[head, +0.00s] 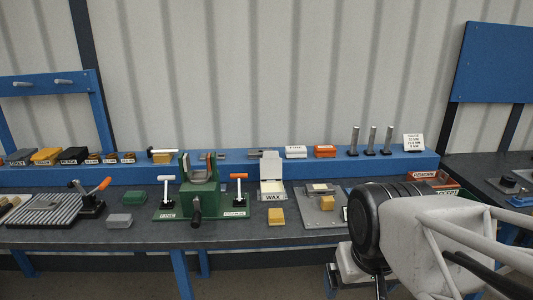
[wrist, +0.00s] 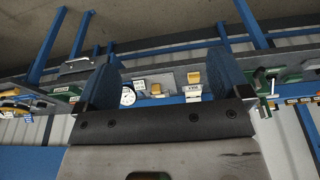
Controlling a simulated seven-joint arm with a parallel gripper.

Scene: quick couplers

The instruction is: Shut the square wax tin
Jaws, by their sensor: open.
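The square wax tin (head: 273,196) stands on the dark bench in the middle of the head view, with a WAX label on its front. Its pale lid (head: 270,165) stands up at the back, so the tin is open with cream wax showing. In the wrist view the tin (wrist: 193,90) appears upside down and small, beyond the fingers; its lid is not clear there. My gripper (wrist: 165,60) is open, with nothing between its two blue fingers, and well away from the tin. In the head view my arm fills the lower right, and the fingers are not distinguishable.
A yellow block (head: 276,217) lies in front of the tin. To its left is a green fixture (head: 200,198) with upright T-handles. To its right a grey plate (head: 312,217) carries blocks. Behind runs a blue shelf (head: 336,164) with small boxes and upright pins.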

